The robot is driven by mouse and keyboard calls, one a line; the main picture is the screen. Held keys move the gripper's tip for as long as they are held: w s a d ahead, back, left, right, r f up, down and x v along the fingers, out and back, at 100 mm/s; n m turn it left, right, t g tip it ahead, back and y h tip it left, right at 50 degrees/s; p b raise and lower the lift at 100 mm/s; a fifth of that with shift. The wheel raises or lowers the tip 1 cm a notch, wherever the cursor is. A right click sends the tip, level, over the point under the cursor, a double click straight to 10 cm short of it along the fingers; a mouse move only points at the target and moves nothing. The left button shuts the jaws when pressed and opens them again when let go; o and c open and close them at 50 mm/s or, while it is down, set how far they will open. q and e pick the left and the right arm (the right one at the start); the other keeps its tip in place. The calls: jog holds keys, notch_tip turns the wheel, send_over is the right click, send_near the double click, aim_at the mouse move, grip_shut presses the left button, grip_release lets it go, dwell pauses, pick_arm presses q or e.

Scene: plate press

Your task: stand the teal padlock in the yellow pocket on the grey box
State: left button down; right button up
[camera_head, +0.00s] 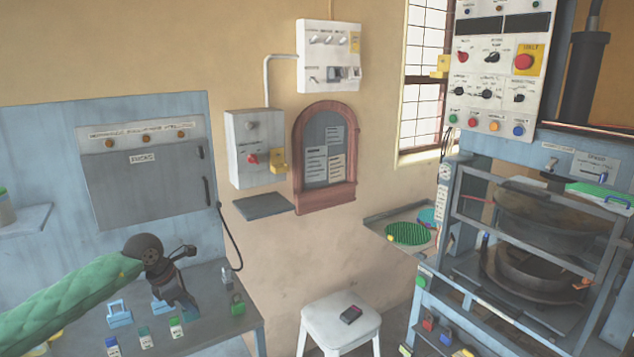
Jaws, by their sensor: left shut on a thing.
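My left gripper (180,289) points down over the blue table, at the end of the green-sleeved arm. My right gripper is not in view.
Several small coloured-top tags (145,338) stand at the table's front. A grey padlock (226,277) is near its right edge. A dark shelf (263,206) juts out under the grey box. A white stool (338,323) and the press (530,230) are to the right.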

pick_arm(q)
jog(key=shift+s+r, duration=0.3)
jog(key=shift+r, duration=0.05)
jog(key=shift+w+a+f+m+g, duration=0.1)
jog(key=shift+w+f+m+g, duration=0.3)
jog(key=shift+w+f+m, duration=0.4)
jog(key=shift+s+a+r+m, duration=0.1)
jog(key=shift+s+r+m, duration=0.3)
jog(key=shift+s+m, duration=0.25)
jog(key=shift+s+m+g, duration=0.15)
jog(key=shift+m+g, duration=0.15)
jog(key=shift+m, duration=0.15)
jog(key=m, duration=0.1)
jog(key=m+g, duration=0.1)
jog(key=shift+s+a+f+m+h, duration=0.1)
jog(key=shift+f+m+h, duration=0.15)
jog(key=shift+m+h, duration=0.05)
jog(key=shift+s+f+m+g, duration=0.1)
jog(key=shift+s+m+g, duration=0.15)
jog(key=shift+m, duration=0.45)
jog(key=s+d+f+m+g+y, duration=0.4)
jog(key=s+d+f+m, duration=0.4)
jog(key=s+d+m, duration=0.4)
jog(key=shift+s+d+f+m+y, duration=0.35)
jog(key=shift+d+m, duration=0.25)
jog(key=shift+m, duration=1.6)
